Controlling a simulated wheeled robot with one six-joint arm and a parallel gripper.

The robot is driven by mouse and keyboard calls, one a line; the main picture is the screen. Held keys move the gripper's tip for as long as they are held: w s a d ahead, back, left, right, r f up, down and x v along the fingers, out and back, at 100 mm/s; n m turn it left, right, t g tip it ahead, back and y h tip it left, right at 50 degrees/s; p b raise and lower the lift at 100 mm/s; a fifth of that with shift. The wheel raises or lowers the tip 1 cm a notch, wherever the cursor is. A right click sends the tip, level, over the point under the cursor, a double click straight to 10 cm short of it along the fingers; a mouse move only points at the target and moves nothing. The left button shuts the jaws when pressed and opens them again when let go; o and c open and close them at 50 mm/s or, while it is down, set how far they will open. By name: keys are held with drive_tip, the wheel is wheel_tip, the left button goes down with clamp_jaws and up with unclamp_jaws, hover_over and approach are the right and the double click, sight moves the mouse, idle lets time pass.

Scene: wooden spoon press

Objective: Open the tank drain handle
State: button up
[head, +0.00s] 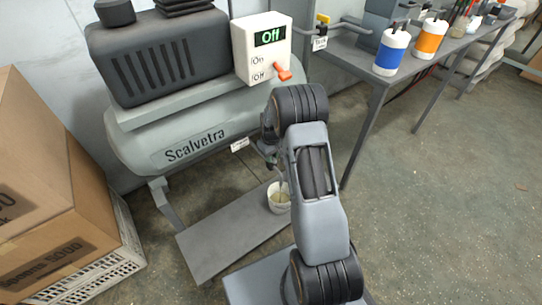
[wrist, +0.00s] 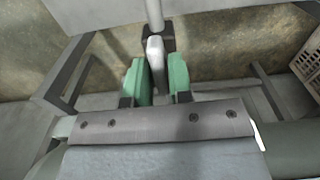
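The grey tank (head: 135,150) marked "Scalvetra" stands at the left in the head view. My gripper (head: 270,158) is at the tank's lower right end, mostly hidden by my own arm. In the wrist view my gripper (wrist: 158,85) has two green finger pads, one on each side of a light grey handle (wrist: 156,58). Narrow gaps seem to show between the pads and the handle. The handle hangs from a dark fitting under a pale rod (wrist: 155,14). The drain handle cannot be made out in the head view.
A white bucket (head: 280,199) with pale contents stands below my gripper on a grey board (head: 222,245). The control box (head: 262,45) reads "Off" and has an orange lever. Cardboard boxes (head: 50,200) stand at left, a workbench (head: 375,65) at upper right.

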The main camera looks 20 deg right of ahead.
drive_tip(key=o, duration=0.3)
wheel_tip(320, 180, up, 12)
drive_tip(key=p, duration=0.4)
idle(0.6)
drive_tip(key=s+a+r+t+p, duration=0.1)
drive_tip(key=s+a+r+p, duration=0.15)
drive_tip(key=r+p, duration=0.45)
drive_tip(key=s+a+r+m+p, duration=0.1)
drive_tip(key=s+a+r+p, duration=0.15)
drive_tip(key=r, duration=0.85)
drive_tip(key=s+a+r+t+p, duration=0.1)
drive_tip(key=s+r+p, duration=0.2)
drive_tip(key=r+p, duration=0.45)
drive_tip(key=shift+m+t, duration=0.7)
drive_tip(key=shift+t, duration=0.1)
drive_tip(key=s+a+r+p, duration=0.1)
drive_tip(key=s+r+p, duration=0.3)
drive_tip(key=s+r, duration=0.1)
drive_tip(key=s+a+r+p, duration=0.2)
drive_tip(key=s+r+p, duration=0.2)
drive_tip(key=r, duration=0.4)
drive_tip(key=s+a+r+p, duration=0.2)
drive_tip(key=s+r+p, duration=0.2)
drive_tip(key=s+r, duration=0.2)
drive_tip(key=shift+s+a+r+p, duration=0.15)
drive_tip(key=shift+r+p, duration=0.05)
drive_tip(key=shift+r, duration=0.2)
drive_tip(key=shift+s+a+r+p, duration=0.1)
drive_tip(key=shift+s+r+p, duration=0.1)
drive_tip(key=shift+r, duration=0.15)
